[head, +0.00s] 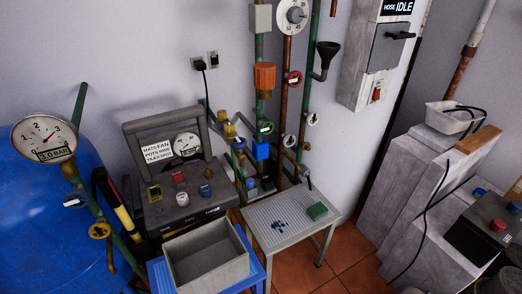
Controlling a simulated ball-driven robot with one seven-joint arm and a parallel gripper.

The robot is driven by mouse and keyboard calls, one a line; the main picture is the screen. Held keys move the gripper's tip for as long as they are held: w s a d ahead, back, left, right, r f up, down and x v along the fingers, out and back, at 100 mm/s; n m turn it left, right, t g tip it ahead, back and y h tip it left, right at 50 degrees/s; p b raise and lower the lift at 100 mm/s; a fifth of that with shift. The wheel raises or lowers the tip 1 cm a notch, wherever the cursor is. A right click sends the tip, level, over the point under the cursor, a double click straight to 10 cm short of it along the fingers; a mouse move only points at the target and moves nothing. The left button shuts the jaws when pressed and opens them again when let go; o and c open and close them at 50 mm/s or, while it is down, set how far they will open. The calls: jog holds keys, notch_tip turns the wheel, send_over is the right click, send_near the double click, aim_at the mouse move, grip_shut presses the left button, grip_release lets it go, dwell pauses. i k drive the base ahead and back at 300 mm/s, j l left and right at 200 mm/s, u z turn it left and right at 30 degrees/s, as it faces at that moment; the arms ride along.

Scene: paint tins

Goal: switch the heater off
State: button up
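No thing in the head view is clearly marked as a heater. A grey wall cabinet (374,55) at the upper right has a display reading "HOSE IDLE" (397,7), a dark lever (400,35) and a red switch (377,94). The switch positions are too small to tell. My gripper is not in view.
A blue drum (45,225) with a gauge reading 3.0 bar (46,136) stands at left. Pipes (284,90) run up the wall. Tiled floor (345,255) shows at right.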

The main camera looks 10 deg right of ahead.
aim_at(376, 94)
jog(key=i+j, duration=0.1)
jog(key=i, duration=0.8)
jog(key=i+j, duration=0.15)
jog(key=i, duration=0.8)
jog(key=i+z, duration=0.2)
jog(key=k+z, duration=0.1)
jog(key=z, duration=1)
